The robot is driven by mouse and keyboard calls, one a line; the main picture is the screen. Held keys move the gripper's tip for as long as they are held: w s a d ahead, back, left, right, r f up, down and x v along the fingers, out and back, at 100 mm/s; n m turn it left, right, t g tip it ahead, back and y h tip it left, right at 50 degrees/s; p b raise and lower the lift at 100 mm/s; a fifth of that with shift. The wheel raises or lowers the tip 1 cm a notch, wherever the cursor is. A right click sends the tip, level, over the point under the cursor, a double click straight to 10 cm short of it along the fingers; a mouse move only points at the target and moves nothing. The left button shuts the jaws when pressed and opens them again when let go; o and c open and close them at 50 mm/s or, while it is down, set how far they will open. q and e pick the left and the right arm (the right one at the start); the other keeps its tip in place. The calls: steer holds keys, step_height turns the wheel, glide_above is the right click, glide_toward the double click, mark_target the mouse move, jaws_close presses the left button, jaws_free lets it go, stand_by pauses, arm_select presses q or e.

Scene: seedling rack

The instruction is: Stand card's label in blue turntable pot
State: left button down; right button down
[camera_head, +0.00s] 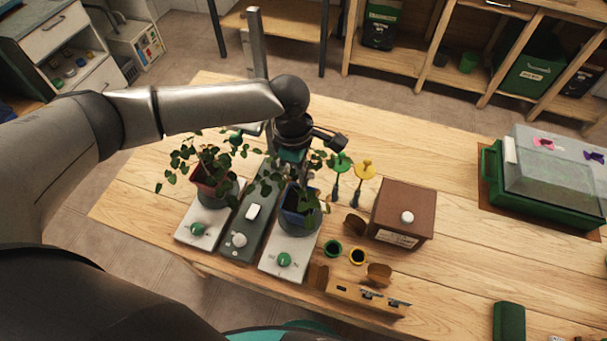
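The blue pot (295,214) with a leafy plant stands on the right white turntable base (288,262). A green-topped label (342,163) and a yellow-topped label (364,170) stand upright just right of it. A small pale card (396,239) is on the front of the brown box (404,205); its writing is too small to read. My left gripper (291,157) is above the blue pot, pointing down among the leaves. Its fingertips are largely hidden, so I cannot tell whether it holds anything. My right gripper is not in view.
A red pot (206,186) with a plant stands on the left turntable base. A green crate with a clear lid (552,177) is at right. Bare table lies between.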

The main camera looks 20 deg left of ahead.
mark_target(303, 195)
arm_select(q)
steer(key=shift+f, duration=1.8)
steer(key=shift+s+f, duration=0.3)
steer(key=shift+f, duration=0.2)
steer(key=c, duration=1)
jaws_free()
steer(key=shift+a, duration=0.1)
step_height(303, 195, up, 16)
steer(key=a+p, duration=0.1)
steer(key=p, duration=0.1)
steer(key=shift+w+a, duration=0.25)
steer(key=shift+w, duration=0.2)
steer(key=shift+r, duration=0.1)
